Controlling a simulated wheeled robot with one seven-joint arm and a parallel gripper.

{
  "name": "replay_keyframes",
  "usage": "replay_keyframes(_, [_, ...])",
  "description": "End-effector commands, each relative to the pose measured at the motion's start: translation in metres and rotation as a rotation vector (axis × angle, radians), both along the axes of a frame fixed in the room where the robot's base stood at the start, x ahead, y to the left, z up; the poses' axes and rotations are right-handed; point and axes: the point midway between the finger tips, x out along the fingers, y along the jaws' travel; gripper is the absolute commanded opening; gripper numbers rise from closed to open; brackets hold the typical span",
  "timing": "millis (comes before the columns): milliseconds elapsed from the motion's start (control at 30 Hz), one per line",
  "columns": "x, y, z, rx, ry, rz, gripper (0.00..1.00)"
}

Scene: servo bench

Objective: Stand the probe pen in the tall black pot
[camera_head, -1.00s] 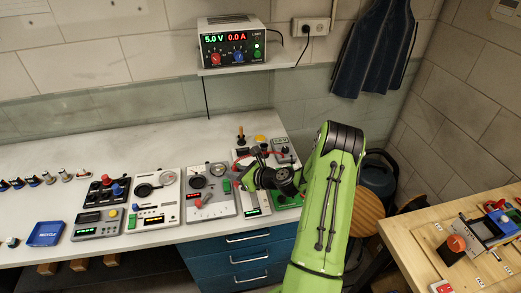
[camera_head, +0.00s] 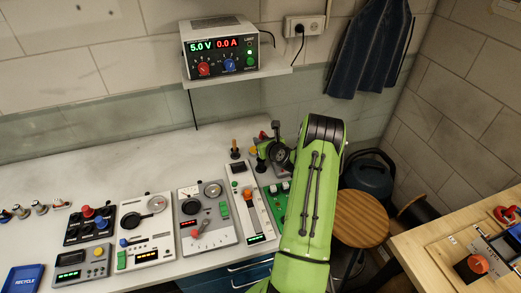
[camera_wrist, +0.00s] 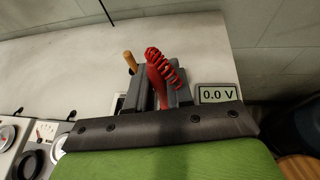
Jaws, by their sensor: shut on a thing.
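My gripper (camera_wrist: 160,78) is shut on the red probe pen (camera_wrist: 155,82), which stands between the two dark fingers with its coiled red cord (camera_wrist: 165,65) beside it. The pen's tip is hidden below the fingers. In the head view my gripper's fingers are hidden behind my wrist, above the back right of the bench; a bit of red shows beside it. A small dark upright thing (camera_head: 260,164) stands just left of my wrist; I cannot tell whether it is the tall black pot. No pot is clear in the wrist view.
A meter display (camera_wrist: 217,95) reading 0.0 V is right of my gripper. A wooden-handled lever (camera_head: 235,149) stands to its left. Several control panels (camera_head: 205,212) line the bench front. The power supply (camera_head: 220,46) sits on a wall shelf. The white bench behind the panels is clear.

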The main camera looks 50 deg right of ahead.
Motion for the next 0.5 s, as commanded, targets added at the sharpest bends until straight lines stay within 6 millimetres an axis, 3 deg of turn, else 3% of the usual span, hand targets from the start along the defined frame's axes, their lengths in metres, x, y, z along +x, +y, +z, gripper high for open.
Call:
replay_keyframes(133, [0.000,0.001,-0.028,0.004,0.003,0.001,0.00])
replay_keyframes(500, [0.000,0.000,-0.035,0.002,0.000,0.001,0.00])
